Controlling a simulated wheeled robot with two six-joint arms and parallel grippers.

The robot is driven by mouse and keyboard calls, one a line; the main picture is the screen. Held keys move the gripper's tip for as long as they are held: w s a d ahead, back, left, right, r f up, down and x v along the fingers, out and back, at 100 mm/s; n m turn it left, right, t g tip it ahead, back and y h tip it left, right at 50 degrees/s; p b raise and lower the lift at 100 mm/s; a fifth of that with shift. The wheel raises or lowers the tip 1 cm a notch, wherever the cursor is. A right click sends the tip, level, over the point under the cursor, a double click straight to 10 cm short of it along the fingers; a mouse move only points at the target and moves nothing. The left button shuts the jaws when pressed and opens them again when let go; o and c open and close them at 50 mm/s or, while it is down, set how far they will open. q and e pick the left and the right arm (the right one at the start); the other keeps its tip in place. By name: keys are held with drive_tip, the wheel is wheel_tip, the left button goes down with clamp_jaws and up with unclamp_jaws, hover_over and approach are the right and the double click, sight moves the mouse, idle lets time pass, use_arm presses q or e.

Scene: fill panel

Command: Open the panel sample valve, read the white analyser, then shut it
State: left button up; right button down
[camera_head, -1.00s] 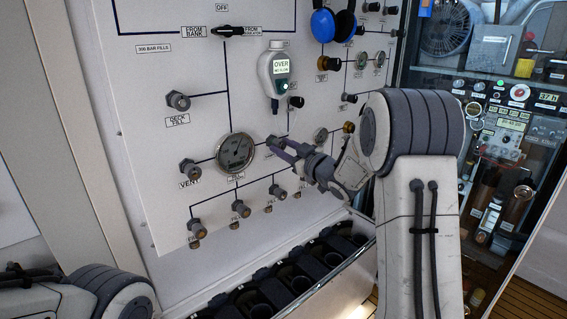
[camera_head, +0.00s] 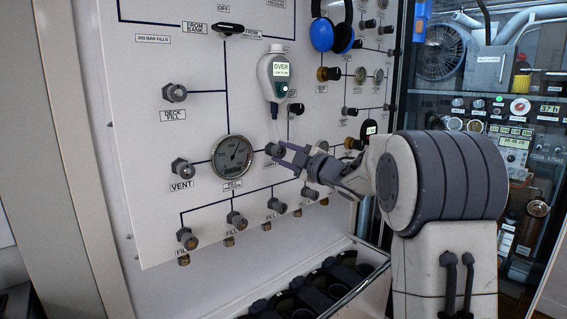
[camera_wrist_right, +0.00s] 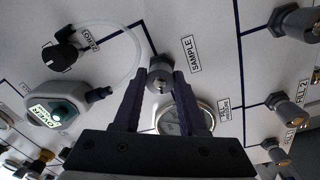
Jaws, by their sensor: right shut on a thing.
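The panel sample valve (camera_head: 276,149), a small dark knob, is on the white panel to the right of the round gauge. In the right wrist view the valve (camera_wrist_right: 158,82) is between my right fingers, beside the SAMPLE label (camera_wrist_right: 189,54). My right gripper (camera_head: 282,154) is shut on it, and its fingers partly hide it in the head view. The white analyser (camera_head: 277,77) hangs above. Its lit screen reads OVER, with a smaller line too small to read surely. The analyser (camera_wrist_right: 55,106) is at the left in the wrist view, with a clear tube. My left gripper is out of view.
The round gauge (camera_head: 232,157) and the VENT valve (camera_head: 181,168) are left of the sample valve. Several FILL valves (camera_head: 237,219) line the panel below. Blue headphones (camera_head: 331,32) hang at the upper right. A dark rack (camera_head: 320,287) stands below the panel.

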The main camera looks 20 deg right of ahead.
drive_tip(key=shift+f+n, duration=0.2)
drive_tip(key=shift+n, duration=0.2)
drive_tip(key=shift+c, duration=2.4)
unclamp_jaws()
drive_tip(key=shift+s+r, duration=0.1)
drive_tip(key=b+v, duration=0.2)
drive_tip(key=v, duration=0.8)
drive_tip(key=shift+s, duration=0.1)
